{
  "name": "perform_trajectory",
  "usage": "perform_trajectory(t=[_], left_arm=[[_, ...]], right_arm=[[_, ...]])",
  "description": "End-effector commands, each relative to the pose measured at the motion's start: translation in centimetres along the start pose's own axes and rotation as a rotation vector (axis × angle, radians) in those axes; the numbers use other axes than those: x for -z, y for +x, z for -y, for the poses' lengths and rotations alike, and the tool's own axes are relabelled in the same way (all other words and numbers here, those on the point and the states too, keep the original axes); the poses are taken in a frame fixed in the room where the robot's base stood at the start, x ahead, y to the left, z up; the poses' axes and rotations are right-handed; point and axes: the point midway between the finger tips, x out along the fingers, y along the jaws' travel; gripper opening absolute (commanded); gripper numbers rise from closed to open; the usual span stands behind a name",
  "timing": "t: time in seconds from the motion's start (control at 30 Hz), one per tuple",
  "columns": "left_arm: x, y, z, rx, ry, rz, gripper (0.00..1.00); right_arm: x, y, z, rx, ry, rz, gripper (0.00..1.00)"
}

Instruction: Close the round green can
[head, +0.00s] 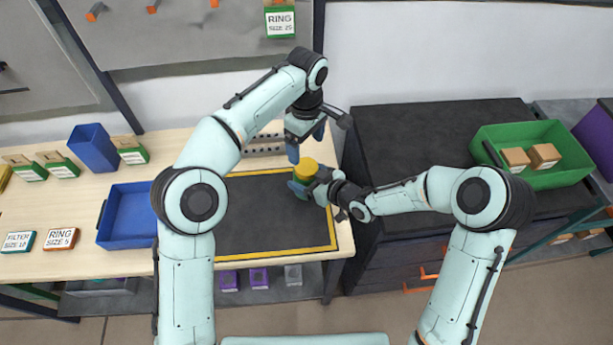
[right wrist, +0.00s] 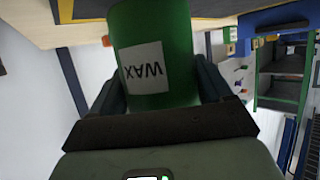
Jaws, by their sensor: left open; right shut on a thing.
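The round green can (right wrist: 155,60) shows in the right wrist view, upside down in the picture, with a white label reading WAX. In the head view, the green can (head: 299,192) is at the right end of the dark mat. A round yellow lid (head: 306,167) is on its top; I cannot tell whether it is fully seated. My right gripper (head: 308,190) is shut on the can's body from the right. My left gripper (head: 307,142) is open and empty just above the lid, pointing down, its fingers apart.
The dark mat (head: 265,215) with a yellow border is otherwise clear. A dark cabinet (head: 430,135) stands right, with a green crate (head: 540,172) of boxes.

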Motion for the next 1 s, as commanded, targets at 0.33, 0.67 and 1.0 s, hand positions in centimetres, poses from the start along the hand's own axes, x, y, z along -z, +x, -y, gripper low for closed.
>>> perform_trajectory(t=[0.33, 0.67, 1.0], left_arm=[[0.1, 0.1, 0.0, 0.001, 0.0, -0.002, 0.87], [0.1, 4.3, 0.0, 0.004, 0.001, 0.001, 0.87], [0.0, 7.8, 0.0, 0.001, 0.0, 0.0, 0.87]], right_arm=[[0.2, 0.0, 0.0, 0.0, -0.002, -0.004, 0.0], [0.2, 0.0, 0.0, 0.0, -0.002, -0.004, 0.0], [0.2, 0.0, 0.0, 0.0, -0.002, -0.004, 0.0]])
